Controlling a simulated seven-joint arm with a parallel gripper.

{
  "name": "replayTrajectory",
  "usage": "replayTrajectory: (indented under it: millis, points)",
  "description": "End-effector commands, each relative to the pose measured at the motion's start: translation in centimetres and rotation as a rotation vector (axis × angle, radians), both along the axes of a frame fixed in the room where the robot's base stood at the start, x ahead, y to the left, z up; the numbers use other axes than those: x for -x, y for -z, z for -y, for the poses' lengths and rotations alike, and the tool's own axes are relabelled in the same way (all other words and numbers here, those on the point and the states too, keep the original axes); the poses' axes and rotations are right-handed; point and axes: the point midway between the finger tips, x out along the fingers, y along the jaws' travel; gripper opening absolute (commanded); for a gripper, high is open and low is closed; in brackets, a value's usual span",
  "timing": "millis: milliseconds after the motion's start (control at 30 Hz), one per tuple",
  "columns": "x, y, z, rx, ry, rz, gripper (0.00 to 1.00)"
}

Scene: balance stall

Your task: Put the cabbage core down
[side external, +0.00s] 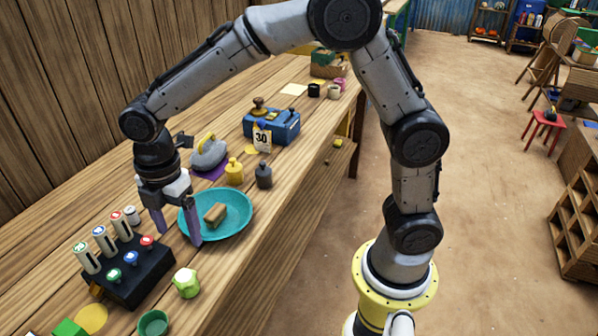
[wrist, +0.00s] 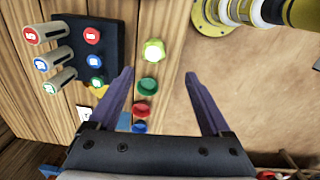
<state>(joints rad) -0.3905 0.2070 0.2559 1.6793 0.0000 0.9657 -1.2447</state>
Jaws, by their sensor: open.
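The light green, faceted piece that looks like the cabbage core (side external: 186,283) rests on the wooden table, right of a black block and in front of the teal dish. It also shows in the wrist view (wrist: 154,51), beyond the fingertips and roughly between their lines. My gripper (side external: 178,230) is open and empty, its purple fingers spread and pointing down near the left edge of the teal dish. In the wrist view my gripper (wrist: 159,76) has nothing between its fingers. The core and the fingers are apart.
The teal dish (side external: 238,202) holds a brown block (side external: 215,214). The black block (side external: 150,268) carries several coloured-top pegs. A green cup (side external: 153,323) stands in front of the core. A blue scale (side external: 272,127) and dark and yellow weights stand farther back.

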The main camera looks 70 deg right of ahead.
Motion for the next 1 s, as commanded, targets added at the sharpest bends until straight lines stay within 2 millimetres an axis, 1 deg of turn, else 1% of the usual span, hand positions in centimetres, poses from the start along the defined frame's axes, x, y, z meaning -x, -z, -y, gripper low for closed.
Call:
replayTrajectory:
  millis: [33,67,100,167,200,267,300,367,400,500,600,700,767,800,1000]
  points:
    - [0.8,-1.8,1.4,-0.014,0.083,0.028,0.82]
    - [1.3,-2.7,2.2,-0.023,0.143,0.044,0.82]
    - [2.3,-4.0,3.4,-0.038,0.231,0.065,0.82]
    - [4.0,-5.8,5.3,-0.062,0.374,0.099,0.82]
    - [5.2,-6.8,6.5,-0.081,0.468,0.122,0.82]
    - [7.1,-8.1,8.2,-0.111,0.612,0.154,0.82]
    - [8.5,-8.8,9.3,-0.132,0.706,0.174,0.82]
    - [10.6,-9.7,10.7,-0.167,0.847,0.206,0.82]
    - [12.0,-10.1,11.6,-0.193,0.941,0.225,0.82]
    - [15.5,-10.4,13.4,-0.259,1.163,0.269,0.82]
    - [18.4,-10.2,14.6,-0.322,1.347,0.305,0.82]
    - [20.3,-9.8,15.3,-0.372,1.481,0.328,0.82]
    - [21.1,-9.5,15.5,-0.394,1.535,0.337,0.82]
    - [21.4,-9.4,15.6,-0.403,1.56,0.339,0.88]
    - [21.9,-9.1,15.8,-0.417,1.598,0.343,0.88]
